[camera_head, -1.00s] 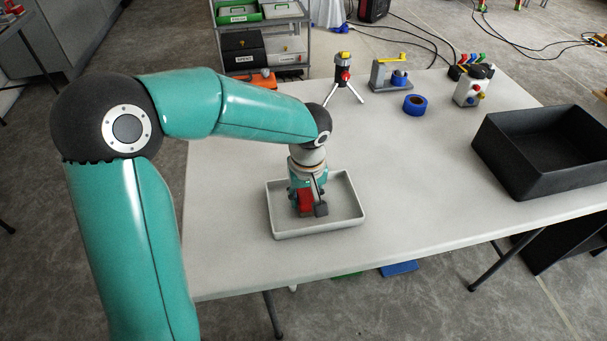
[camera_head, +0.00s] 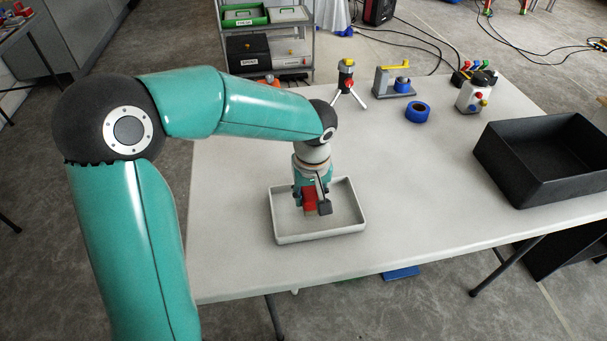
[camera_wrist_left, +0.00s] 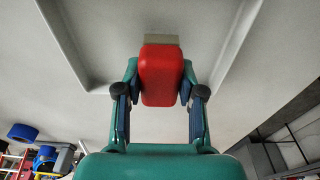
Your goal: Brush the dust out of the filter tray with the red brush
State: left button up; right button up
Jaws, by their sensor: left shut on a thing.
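The filter tray (camera_head: 345,229) is a shallow, pale rectangular tray on the table. No dust can be made out in it at this size. My left gripper (camera_head: 312,200) points down inside the tray's outline and is shut on the red brush (camera_head: 309,197). In the left wrist view the red brush block (camera_wrist_left: 161,76) sits between the two fingers of my left gripper (camera_wrist_left: 160,95), with its beige bristles (camera_wrist_left: 161,40) over the tray floor (camera_wrist_left: 110,35). Whether the bristles touch the floor I cannot tell. My right gripper is not in view.
A black open bin (camera_head: 545,155) stands at the table's right. A small tripod (camera_head: 347,82), a yellow-armed tape holder (camera_head: 394,80), a blue tape roll (camera_head: 417,112) and a white box with coloured knobs (camera_head: 473,95) stand along the back. The table (camera_head: 430,210) right of the tray is clear.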

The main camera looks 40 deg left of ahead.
pick_arm(q)
jog(key=shift+s+a+r+p, duration=0.1)
jog(key=shift+r+p, duration=0.8)
jog(key=shift+r, duration=0.5)
jog(key=shift+s+a+r+p, duration=0.1)
jog(key=shift+r+p, duration=0.75)
jog(key=shift+r, duration=0.55)
